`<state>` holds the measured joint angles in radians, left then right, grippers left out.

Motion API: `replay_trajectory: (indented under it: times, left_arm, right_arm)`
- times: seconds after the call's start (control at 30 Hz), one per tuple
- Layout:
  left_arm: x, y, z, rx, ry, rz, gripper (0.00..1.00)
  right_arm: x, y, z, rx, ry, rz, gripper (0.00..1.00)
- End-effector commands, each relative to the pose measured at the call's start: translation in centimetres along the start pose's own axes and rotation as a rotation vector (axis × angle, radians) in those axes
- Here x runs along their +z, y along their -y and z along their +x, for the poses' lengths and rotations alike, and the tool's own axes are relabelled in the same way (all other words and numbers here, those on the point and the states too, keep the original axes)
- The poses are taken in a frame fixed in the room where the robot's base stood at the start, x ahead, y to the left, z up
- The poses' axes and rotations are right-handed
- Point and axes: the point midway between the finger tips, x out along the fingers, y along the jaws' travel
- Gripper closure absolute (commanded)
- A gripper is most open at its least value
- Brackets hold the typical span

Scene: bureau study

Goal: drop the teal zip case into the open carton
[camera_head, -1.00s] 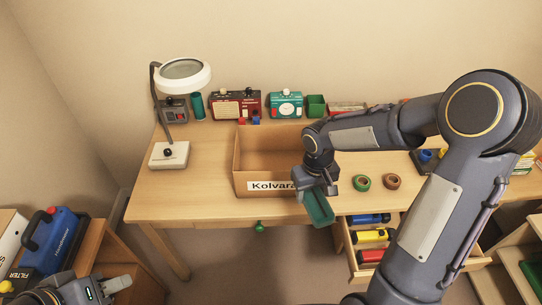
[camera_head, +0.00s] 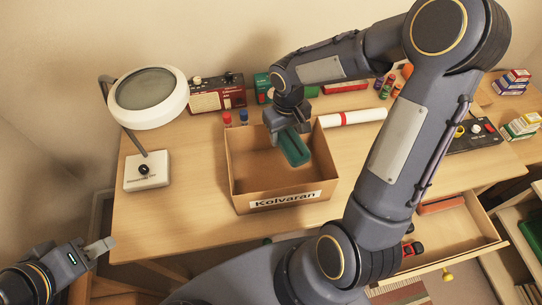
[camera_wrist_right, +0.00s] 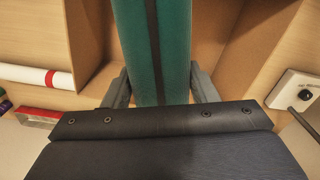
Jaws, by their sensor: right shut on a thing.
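The teal zip case (camera_head: 294,149) hangs from my right gripper (camera_head: 287,130), over the right part of the open carton's mouth. The cardboard carton (camera_head: 242,203), labelled "Kolvaran", stands upright on the desk, and what I see of its floor is empty. In the right wrist view the case (camera_wrist_right: 152,45) runs between the two fingers (camera_wrist_right: 160,92), which are shut on it. The carton's inner wall (camera_wrist_right: 88,40) shows beside it. How far the case reaches below the rim I cannot tell. My left gripper (camera_head: 99,248) is at the lower left, away from the carton; its jaw gap is unclear.
A magnifier lamp (camera_head: 148,97) stands left of the carton. A red radio (camera_head: 217,93) and small red and blue items are behind it. A white roll with a red band (camera_head: 352,118) lies to the right. An open drawer (camera_head: 455,229) juts from the desk front.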

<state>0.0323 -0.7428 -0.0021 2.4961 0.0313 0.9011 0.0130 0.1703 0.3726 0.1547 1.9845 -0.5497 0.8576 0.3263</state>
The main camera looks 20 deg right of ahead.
Motion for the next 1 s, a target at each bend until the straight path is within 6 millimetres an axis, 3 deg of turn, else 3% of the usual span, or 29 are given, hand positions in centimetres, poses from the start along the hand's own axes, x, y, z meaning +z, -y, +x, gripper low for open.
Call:
replay_trajectory:
  times: [0.53, 0.9, 0.93, 1.0]
  left_arm:
    - [1.8, 1.6, 3.5, 0.0, 0.001, 0.0, 0.64]
    - [1.9, 1.7, 3.6, 0.0, 0.0, 0.0, 0.64]
    - [1.9, 1.7, 3.6, 0.0, 0.0, 0.0, 0.64]
    - [1.9, 1.7, 3.6, 0.0, 0.0, 0.0, 0.64]
  right_arm:
    - [0.0, 0.0, 5.5, 0.0, 0.002, 0.001, 0.73]
    - [0.0, 0.0, 5.9, 0.0, 0.0, 0.0, 0.73]
    - [0.0, 0.0, 5.9, 0.0, 0.0, 0.0, 0.45]
    - [0.0, 0.0, 5.9, 0.0, 0.0, 0.0, 0.36]
